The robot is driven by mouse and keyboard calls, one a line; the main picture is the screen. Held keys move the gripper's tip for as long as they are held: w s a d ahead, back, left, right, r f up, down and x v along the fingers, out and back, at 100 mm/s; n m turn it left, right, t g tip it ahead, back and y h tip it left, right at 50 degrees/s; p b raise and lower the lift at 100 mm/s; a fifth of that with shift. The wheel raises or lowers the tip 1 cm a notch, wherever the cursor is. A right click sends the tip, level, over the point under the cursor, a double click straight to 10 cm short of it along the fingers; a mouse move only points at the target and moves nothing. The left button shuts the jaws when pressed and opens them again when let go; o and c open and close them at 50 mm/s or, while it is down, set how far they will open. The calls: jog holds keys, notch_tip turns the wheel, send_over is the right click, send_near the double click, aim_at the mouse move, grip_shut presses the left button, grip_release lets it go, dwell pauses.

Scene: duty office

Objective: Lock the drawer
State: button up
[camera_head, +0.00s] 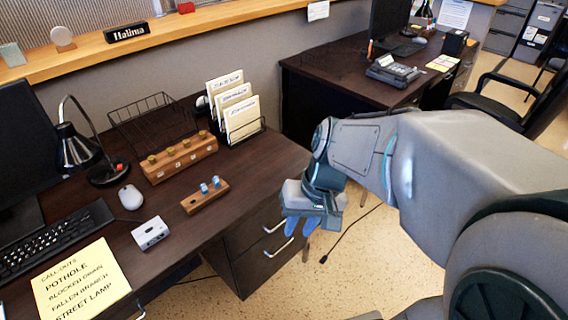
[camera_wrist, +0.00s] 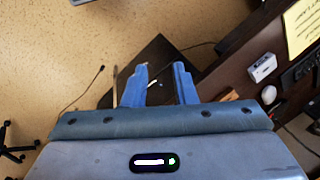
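The dark drawer unit (camera_head: 247,262) stands under the right end of the near desk. Its upper handle (camera_head: 274,228) and lower handle (camera_head: 279,247) are pale bars. The drawers look closed, though my gripper is close to that view of them. My gripper (camera_head: 303,226) hangs in front of and to the right of the handles, with blue fingers pointing down. In the wrist view its fingers (camera_wrist: 163,84) are apart with nothing between them that I can make out gripped. The dark unit (camera_wrist: 158,58) shows beyond them. I cannot make out a lock or key.
The near desk (camera_head: 225,215) holds a wooden block with blue-topped pegs (camera_head: 205,195), a longer wooden block (camera_head: 180,159), a small white box (camera_head: 150,233), a mouse (camera_head: 131,197) and a yellow note (camera_head: 80,282). A dark cable (camera_head: 345,232) lies on the floor. A black chair (camera_head: 505,92) stands at right.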

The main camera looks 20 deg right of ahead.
jog(key=w+d+f+m+t+y+b, duration=0.2)
jog(key=w+f+y+b, duration=0.2)
jog(key=w+f+b, duration=0.3)
jog(key=w+d+f+m+t+y+b, duration=0.15)
jog(key=w+f+y+b, duration=0.3)
jog(key=f, duration=0.45)
jog(key=w+d+f+m+t+h+b, duration=0.1)
jog(key=w+d+f+m+t+b, duration=0.3)
jog(key=d+f+t, duration=0.4)
jog(key=w+d+f+m+t+h+b, duration=0.25)
jog(key=w+d+f+t+b, duration=0.2)
jog(key=d, duration=0.55)
jog(key=w+a+b, duration=0.1)
jog(key=w+a, duration=0.2)
jog(key=w, duration=0.2)
jog(key=w+a+g+y+b, duration=0.1)
jog(key=w+a, duration=0.2)
jog(key=w, duration=0.3)
jog(key=shift+w+a+f+m, duration=0.15)
jog(key=shift+w+a+m, duration=0.05)
jog(key=shift+a+m, duration=0.2)
grip_shut()
